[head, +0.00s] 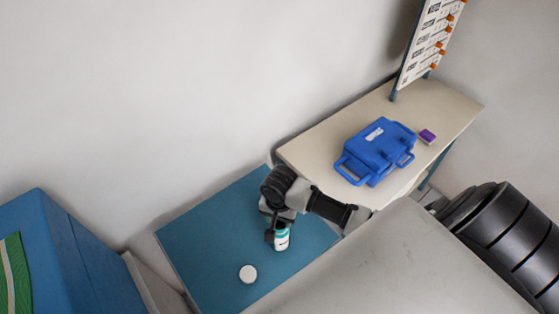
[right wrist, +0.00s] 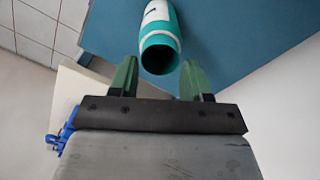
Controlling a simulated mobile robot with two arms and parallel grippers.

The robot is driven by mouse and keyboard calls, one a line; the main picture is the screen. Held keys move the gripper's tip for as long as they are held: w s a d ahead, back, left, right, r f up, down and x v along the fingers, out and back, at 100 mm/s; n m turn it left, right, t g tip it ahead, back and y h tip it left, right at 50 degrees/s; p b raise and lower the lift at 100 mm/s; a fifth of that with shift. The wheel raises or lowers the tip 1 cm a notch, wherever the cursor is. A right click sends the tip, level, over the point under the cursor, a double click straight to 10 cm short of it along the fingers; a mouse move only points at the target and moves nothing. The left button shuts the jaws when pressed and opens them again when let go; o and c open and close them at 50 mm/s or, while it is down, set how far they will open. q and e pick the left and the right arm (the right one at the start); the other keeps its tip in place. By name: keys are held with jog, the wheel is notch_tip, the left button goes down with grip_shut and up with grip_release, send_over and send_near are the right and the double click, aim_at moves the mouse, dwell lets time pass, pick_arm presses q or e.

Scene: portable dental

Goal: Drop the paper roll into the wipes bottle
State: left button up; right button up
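The wipes bottle (head: 282,241), white and teal, stands on the blue table top, partly covered by my right gripper (head: 271,229). In the right wrist view the bottle (right wrist: 157,14) shows its open round teal mouth, dark inside, just past and between my fingertips. My right gripper (right wrist: 157,66) is open, its two green fingers apart with nothing seen held between them. A white round piece (head: 248,274) lies on the blue top near the bottle; I cannot tell if it is a lid or the paper roll. No other paper roll shows. My left gripper is out of view.
The blue table top (head: 205,247) is mostly clear left of the bottle. A beige table (head: 318,152) behind it holds a blue case (head: 377,150) and a small purple box (head: 427,136). A board with orange pegs (head: 428,40) stands at its back. A blue cabinet (head: 75,265) is at left.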

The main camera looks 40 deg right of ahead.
jog(key=shift+o, duration=0.5)
notch_tip(320, 180, up, 7)
dwell(0.6)
jog(key=shift+s, duration=0.1)
dwell(0.3)
